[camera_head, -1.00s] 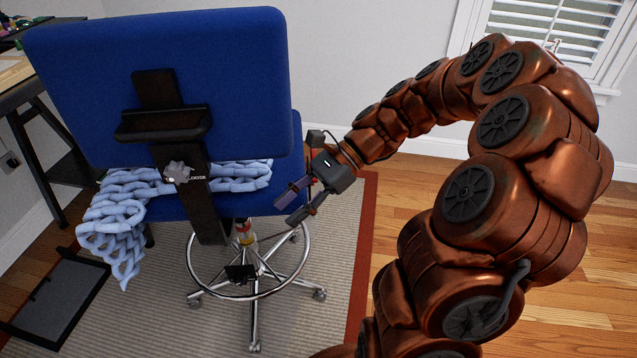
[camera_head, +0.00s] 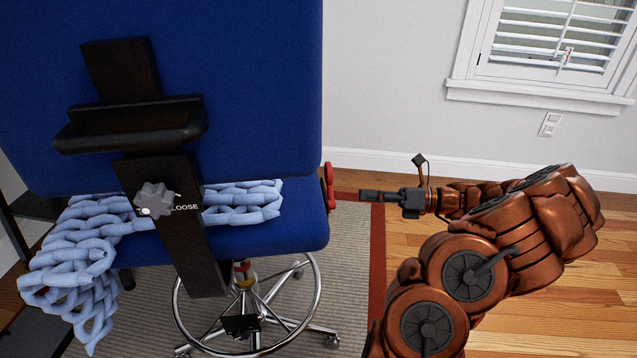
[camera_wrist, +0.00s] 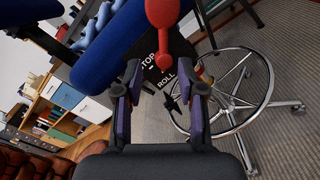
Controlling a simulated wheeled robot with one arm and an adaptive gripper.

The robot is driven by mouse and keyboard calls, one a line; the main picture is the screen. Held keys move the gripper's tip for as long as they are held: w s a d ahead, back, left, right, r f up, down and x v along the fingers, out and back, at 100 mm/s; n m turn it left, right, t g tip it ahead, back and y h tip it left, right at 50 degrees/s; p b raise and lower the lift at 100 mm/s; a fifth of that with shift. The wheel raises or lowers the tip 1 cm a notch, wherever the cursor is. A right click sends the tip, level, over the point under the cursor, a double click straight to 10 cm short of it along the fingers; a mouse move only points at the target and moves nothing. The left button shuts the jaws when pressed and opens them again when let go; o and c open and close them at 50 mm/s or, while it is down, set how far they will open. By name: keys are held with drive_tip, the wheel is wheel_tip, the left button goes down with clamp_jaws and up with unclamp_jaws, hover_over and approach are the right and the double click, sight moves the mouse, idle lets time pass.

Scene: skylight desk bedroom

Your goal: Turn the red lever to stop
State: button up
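The red lever (camera_head: 328,187) shows at the right edge of the blue chair's (camera_head: 270,238) seat in the head view. In the wrist view the red lever (camera_wrist: 162,14) has a rounded end at the top and a thin stem pointing down to a black plate marked STOP (camera_wrist: 148,60) and ROLL (camera_wrist: 167,82). My gripper (camera_head: 362,195) is just right of the lever in the head view, apart from it and seen edge-on. In the wrist view my gripper (camera_wrist: 162,78) has its two fingers spread with nothing between them, the lever ahead of them.
A grey knob (camera_head: 157,201) marked LOOSE is on the chair's back post. A light blue knitted blanket (camera_head: 75,262) drapes over the seat. The chrome footring and base (camera_head: 320,290) stand on a rug.

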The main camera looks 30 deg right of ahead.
sight(329, 185)
drive_tip(key=b+x, duration=0.2)
drive_tip(key=x, duration=0.6)
drive_tip(key=shift+w+d, duration=0.15)
drive_tip(key=shift+w, duration=0.2)
drive_tip(key=shift+c, duration=0.3)
clamp_jaws()
